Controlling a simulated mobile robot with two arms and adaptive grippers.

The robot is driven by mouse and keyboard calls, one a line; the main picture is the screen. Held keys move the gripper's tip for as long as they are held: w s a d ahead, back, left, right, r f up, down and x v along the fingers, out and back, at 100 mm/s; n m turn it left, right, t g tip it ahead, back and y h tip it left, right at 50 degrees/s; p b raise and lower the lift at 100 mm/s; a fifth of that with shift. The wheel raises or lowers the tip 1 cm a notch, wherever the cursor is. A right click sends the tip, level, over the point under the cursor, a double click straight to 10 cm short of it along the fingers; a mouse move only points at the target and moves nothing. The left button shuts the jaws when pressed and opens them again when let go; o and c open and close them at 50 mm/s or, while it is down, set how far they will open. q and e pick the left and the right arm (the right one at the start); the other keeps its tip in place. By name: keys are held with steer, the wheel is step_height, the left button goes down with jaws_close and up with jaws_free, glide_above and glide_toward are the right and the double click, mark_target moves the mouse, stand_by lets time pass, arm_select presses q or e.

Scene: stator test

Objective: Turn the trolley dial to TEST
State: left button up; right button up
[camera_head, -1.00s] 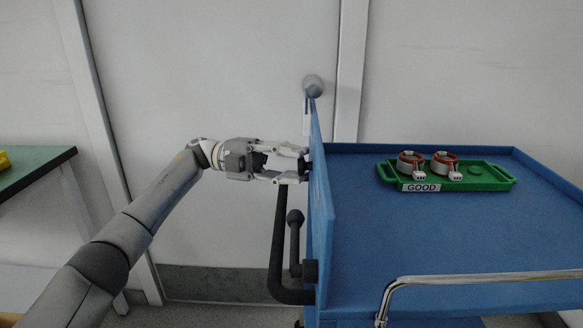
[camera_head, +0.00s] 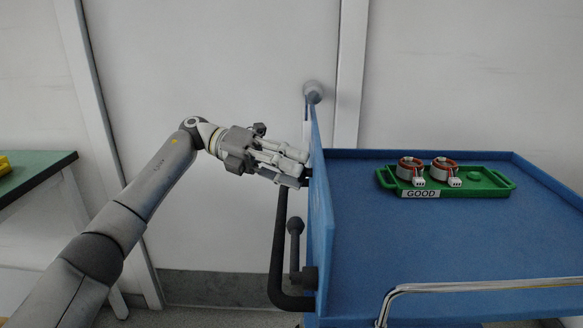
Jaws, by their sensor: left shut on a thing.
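The blue trolley (camera_head: 420,240) fills the right side of the view, with its upright side panel seen nearly edge-on. My left gripper (camera_head: 300,168) reaches that panel from the left. Its fingers are shut on the dial (camera_head: 306,176), a small dark part on the panel's outer face. The fingers hide most of the dial, and its markings and pointer cannot be read from here. My right gripper is out of view.
A black handle (camera_head: 276,255) runs down beside the panel, just below my left gripper. A green tray (camera_head: 400,188) labelled GOOD, holding two stators (camera_head: 443,168), sits on the trolley. A chrome rail (camera_head: 480,287) is at the front. A green-topped table (camera_head: 40,170) stands far left.

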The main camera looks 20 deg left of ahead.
arm_select(q)
steer(key=shift+f, duration=0.1)
stand_by(0.4)
steer(key=o, duration=0.6)
steer(key=shift+c, duration=0.2)
steer(key=o, duration=0.5)
steer(key=v, duration=1.2)
steer(key=shift+s, duration=0.1)
